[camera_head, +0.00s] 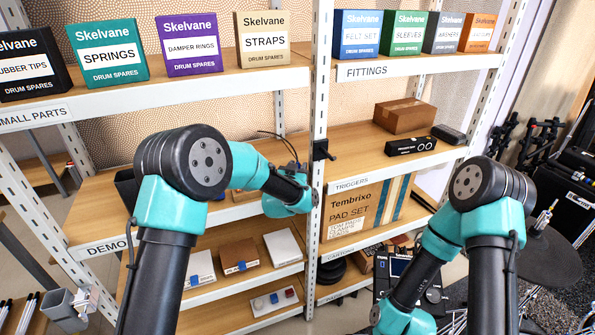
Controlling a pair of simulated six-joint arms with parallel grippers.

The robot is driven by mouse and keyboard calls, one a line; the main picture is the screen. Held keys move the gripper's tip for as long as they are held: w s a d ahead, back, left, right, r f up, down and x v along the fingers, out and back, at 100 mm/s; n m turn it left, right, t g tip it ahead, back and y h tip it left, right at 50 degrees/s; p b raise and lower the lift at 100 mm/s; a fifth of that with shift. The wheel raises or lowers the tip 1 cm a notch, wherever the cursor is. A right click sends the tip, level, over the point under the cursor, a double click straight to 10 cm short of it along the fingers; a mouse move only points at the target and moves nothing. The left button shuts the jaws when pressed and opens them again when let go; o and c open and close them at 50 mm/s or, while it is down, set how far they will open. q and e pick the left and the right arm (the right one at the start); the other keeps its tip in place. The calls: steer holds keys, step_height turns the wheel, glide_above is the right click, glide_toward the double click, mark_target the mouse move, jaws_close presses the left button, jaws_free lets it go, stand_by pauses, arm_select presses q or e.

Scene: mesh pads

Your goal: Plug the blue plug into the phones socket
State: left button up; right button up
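My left arm reaches right across the shelves, and its teal wrist (287,205) is in front of the shelf post. The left gripper (294,168) shows only as a small dark shape near the wrist, mostly hidden; I cannot tell whether it is open or holds anything. A thin dark cable runs to this spot from the left. I cannot make out the blue plug. No socket label marked phones is legible. A black module with a screen (401,267) is low behind my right arm. My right arm bends down out of the bottom edge, and its gripper is not in view.
A small black box with round fronts (411,146) sits on the middle shelf before a brown carton (404,117). A white post (319,95) divides the shelves. Boxed spares such as the Straps box (263,41) fill the top.

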stand_by(0.3)
arm_select(q)
jaws_close()
stand_by(0.3)
steer(key=shift+r, duration=0.5)
step_height(320, 180, up, 3)
steer(key=shift+f, duration=0.1)
steer(key=s+r, duration=0.1)
steer(key=s, duration=1.5)
steer(key=shift+r, duration=0.1)
